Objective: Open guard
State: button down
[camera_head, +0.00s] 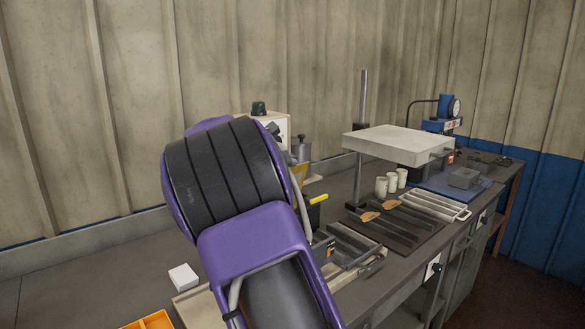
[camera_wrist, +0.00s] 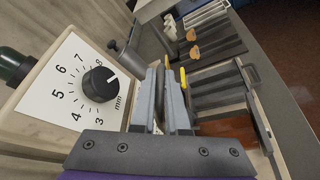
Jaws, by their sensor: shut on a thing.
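The machine has a white dial face (camera_wrist: 75,90) with a black knob, at the left in the wrist view. A brown-orange panel (camera_wrist: 232,128), which looks like the guard, lies to the right of my fingers. In the head view my purple arm covers most of the machine (camera_head: 281,124) and the guard.
A dark tray (camera_head: 352,243) sits right of my arm. A white block (camera_head: 183,277) and orange bin (camera_head: 150,321) are front left.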

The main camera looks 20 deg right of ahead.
jog(key=shift+w+a+r+n+g, duration=0.15)
jog(key=shift+w+a+n, duration=0.1)
jog(key=shift+w, duration=0.35)
jog(key=shift+w+a+r+n+g, duration=0.15)
jog(key=shift+w+n, duration=0.15)
jog(key=shift+w, duration=0.3)
jog(key=shift+w+a+r+n+g, duration=0.1)
jog(key=shift+w+a+n, duration=0.15)
jog(key=shift+w, duration=0.35)
jog(key=c, duration=0.9)
grip_release()
jog(key=shift+r, duration=0.1)
jog(key=shift+s+d, duration=0.1)
jog(key=shift+s, duration=0.05)
